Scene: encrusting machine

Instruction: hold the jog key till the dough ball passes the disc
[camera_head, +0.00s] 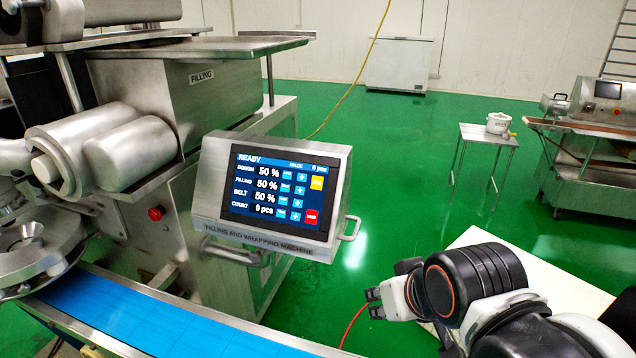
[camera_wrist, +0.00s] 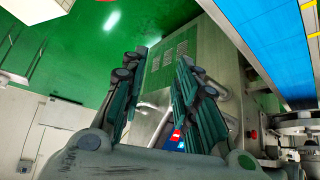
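The control panel (camera_head: 208,185) of the filling and wrapping machine stands at mid-picture in the head view. Its lit screen (camera_head: 278,192) reads READY, with dough, filling and belt at 50 % and count at 0 pcs. A yellow key (camera_head: 317,183) and a red key (camera_head: 311,217) are on its right side; their labels are too small to read. A round metal assembly (camera_head: 28,245) is above the belt at left. No dough ball is visible. My gripper (camera_head: 372,303) is right of and below the panel, apart from it. In the wrist view its fingers (camera_wrist: 160,62) are spread and empty.
The blue belt (camera_head: 150,318) runs along the lower left. A panel handle (camera_head: 350,228) sticks out at the panel's right. A red button (camera_head: 156,213) is on the machine body. A small table (camera_head: 488,135) with a white pot stands at back right. The green floor between is clear.

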